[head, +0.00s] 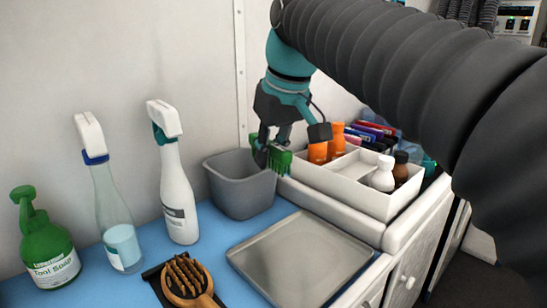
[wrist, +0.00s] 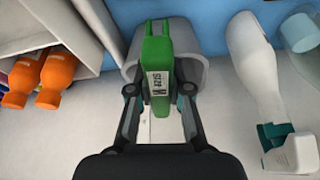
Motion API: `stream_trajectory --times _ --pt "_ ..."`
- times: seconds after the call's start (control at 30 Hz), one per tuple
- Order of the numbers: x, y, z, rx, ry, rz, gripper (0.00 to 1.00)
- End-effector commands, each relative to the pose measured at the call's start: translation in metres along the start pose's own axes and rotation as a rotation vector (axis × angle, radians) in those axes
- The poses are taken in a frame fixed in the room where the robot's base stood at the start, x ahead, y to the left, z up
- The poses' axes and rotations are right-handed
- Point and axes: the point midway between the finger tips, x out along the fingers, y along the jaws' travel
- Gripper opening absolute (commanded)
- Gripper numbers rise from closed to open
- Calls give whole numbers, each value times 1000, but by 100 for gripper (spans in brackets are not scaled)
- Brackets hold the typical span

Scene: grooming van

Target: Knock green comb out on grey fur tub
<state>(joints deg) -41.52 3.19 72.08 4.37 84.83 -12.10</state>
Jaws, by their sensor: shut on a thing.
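My gripper (head: 272,152) is shut on the green comb (head: 281,160) and holds it at the right part of the grey fur tub's (head: 241,193) opening. In the wrist view the comb (wrist: 157,52) sits between my fingers (wrist: 158,88), with a white label on it, and covers part of the tub (wrist: 193,70). In the head view the comb's teeth point down. I cannot tell whether the comb touches the tub's rim. The inside of the tub looks empty where it shows.
A white spray bottle (head: 178,195), a clear spray bottle (head: 117,215) and a green soap bottle (head: 47,250) stand left of the tub. A wooden brush (head: 186,280) and a grey tray (head: 298,258) lie in front. A white organiser (head: 335,186) with bottles stands right.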

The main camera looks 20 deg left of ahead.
Motion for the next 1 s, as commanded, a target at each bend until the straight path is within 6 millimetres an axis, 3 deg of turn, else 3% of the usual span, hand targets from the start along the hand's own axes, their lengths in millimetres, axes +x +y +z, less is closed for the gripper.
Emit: stream_trajectory --times 0.6,1.0 --pt "-28 0 -11 0 1 0 0" --pt "-30 0 -11 0 0 0 0"
